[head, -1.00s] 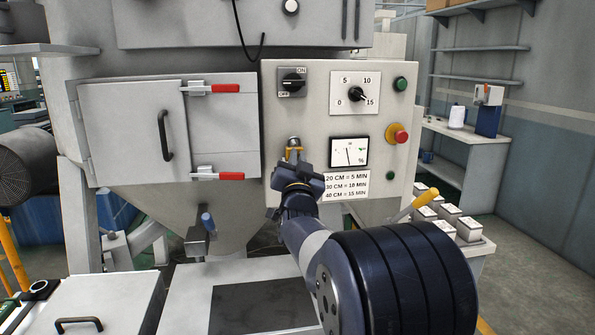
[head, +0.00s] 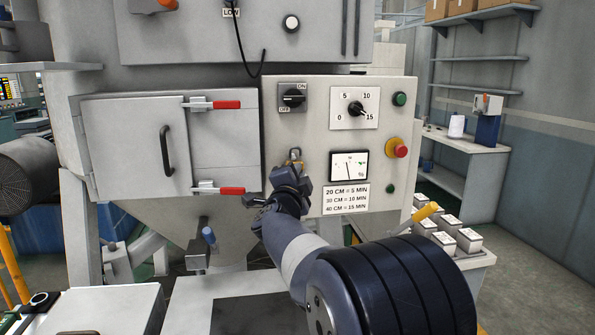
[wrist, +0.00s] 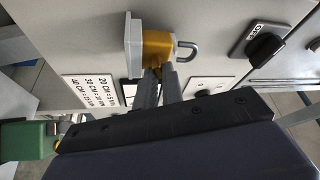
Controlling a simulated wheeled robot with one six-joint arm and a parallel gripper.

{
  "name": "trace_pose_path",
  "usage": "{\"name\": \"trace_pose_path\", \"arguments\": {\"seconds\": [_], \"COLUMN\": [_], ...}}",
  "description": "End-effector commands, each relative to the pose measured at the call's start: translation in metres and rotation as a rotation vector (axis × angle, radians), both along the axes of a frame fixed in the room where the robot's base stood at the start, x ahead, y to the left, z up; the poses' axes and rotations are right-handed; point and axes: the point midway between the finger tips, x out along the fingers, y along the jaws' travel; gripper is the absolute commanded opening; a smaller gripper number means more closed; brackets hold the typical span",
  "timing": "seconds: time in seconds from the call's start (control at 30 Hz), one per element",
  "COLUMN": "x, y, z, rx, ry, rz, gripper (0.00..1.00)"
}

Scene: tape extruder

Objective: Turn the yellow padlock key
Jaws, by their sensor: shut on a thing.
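The yellow padlock (head: 295,155) hangs on the grey control panel, left of the dial meter. It shows larger in the wrist view (wrist: 157,46), with its metal shackle beside it. I cannot tell whether the shackle is fully closed. My gripper (head: 292,170) is at the padlock's lower side, turned at an angle. In the wrist view my fingers (wrist: 160,78) are shut at the padlock's lower end, on the yellow padlock key. The key itself is mostly hidden between the fingers.
The panel carries an ON/OFF switch (head: 292,97), a dial (head: 355,108), a meter (head: 349,166), a red stop button (head: 397,148) and a time label (head: 346,199). A door with red latches (head: 228,104) stands to the left. A yellow-handled lever (head: 426,211) is at the right.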

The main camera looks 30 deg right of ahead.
Motion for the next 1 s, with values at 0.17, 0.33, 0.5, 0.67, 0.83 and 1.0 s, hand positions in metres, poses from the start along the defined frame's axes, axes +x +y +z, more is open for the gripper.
{"name": "trace_pose_path", "arguments": {"seconds": [0.17,0.33,0.5,0.67,0.83,1.0], "x": [0.0001,0.0001,0.0000,0.0001,0.0000,-0.0001], "y": [0.0001,-0.0001,-0.0002,-0.0001,-0.0001,-0.0005], "z": [0.0005,-0.0001,-0.0003,-0.0002,-0.0004,-0.0020], "rx": [0.038,0.051,0.051,0.050,0.050,0.051], "ry": [-0.011,-0.015,-0.015,-0.014,-0.014,-0.012], "rz": [0.000,0.000,0.000,0.000,0.000,-0.001], "gripper": [0.00,0.00,0.00,0.10,0.24,0.31]}}
